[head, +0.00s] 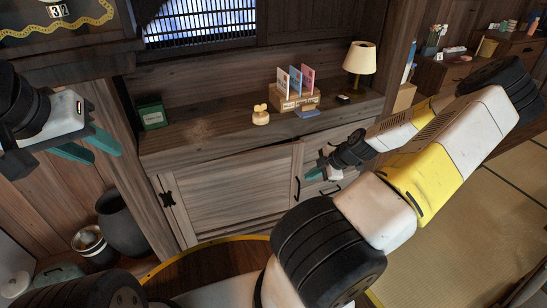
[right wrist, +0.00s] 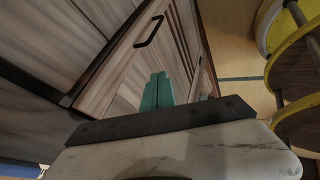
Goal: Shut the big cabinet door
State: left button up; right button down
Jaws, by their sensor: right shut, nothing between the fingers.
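The big cabinet door (head: 230,190) is a pale wood panel in the front of the low dark wooden cabinet (head: 215,142). My right gripper (head: 316,171) is shut and empty, just right of the door's handle edge. Its teal fingers (right wrist: 158,91) lie before a wood panel with a black handle (right wrist: 148,31); contact is unclear. My left gripper (head: 92,146) is open and empty, left of the cabinet.
On the cabinet top are a lamp (head: 360,58), a card stand (head: 296,102), a small yellowish ornament (head: 261,115) and a green box (head: 151,116). A dark pot (head: 122,222) and metal bin (head: 91,243) stand left. Open tatami (head: 470,220) lies right.

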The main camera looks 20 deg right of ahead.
jog(key=x, duration=0.3)
jog(key=w+x, duration=0.1)
jog(key=x, duration=0.3)
jog(key=w+r+x, duration=0.1)
jog(key=x, duration=0.3)
jog(key=shift+w+d, duration=0.1)
jog(key=shift+d, duration=0.1)
jog(key=shift+w, duration=0.6)
